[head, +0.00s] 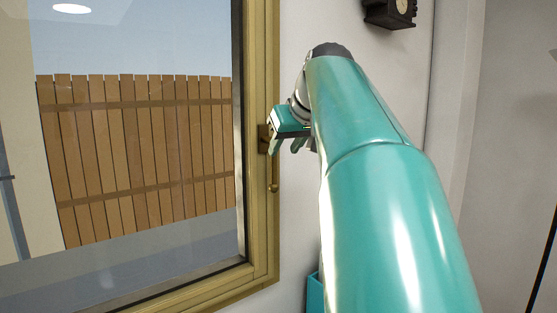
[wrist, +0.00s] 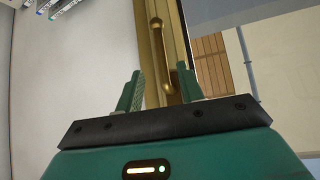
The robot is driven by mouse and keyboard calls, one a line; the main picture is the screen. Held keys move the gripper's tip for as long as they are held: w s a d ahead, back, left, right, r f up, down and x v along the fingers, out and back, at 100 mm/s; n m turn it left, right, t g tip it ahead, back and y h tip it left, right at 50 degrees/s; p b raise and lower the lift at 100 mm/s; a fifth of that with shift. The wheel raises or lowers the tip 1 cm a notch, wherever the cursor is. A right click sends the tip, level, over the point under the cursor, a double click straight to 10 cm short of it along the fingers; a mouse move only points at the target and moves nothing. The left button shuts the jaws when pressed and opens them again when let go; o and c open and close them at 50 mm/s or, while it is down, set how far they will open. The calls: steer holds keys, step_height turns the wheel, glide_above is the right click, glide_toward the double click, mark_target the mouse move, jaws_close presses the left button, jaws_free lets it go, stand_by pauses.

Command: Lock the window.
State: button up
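The window (head: 140,150) has a brass-coloured frame (head: 261,220) and fills the left of the head view. A slim brass handle (wrist: 159,45) is on the frame's edge in the wrist view. In the head view only its lower end (head: 273,186) shows, below my gripper (head: 283,146). My gripper is at the window's right frame edge. In the wrist view my gripper (wrist: 163,76) has its two green fingers apart, with the handle's near end appearing between them. I cannot tell whether a finger touches it. Nothing is seen held.
Several pens or markers (wrist: 50,8) show at the wrist view's upper left. A wooden fence (head: 140,180) stands beyond the glass.

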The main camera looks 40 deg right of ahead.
steer(key=v, duration=0.5)
stand_by(0.4)
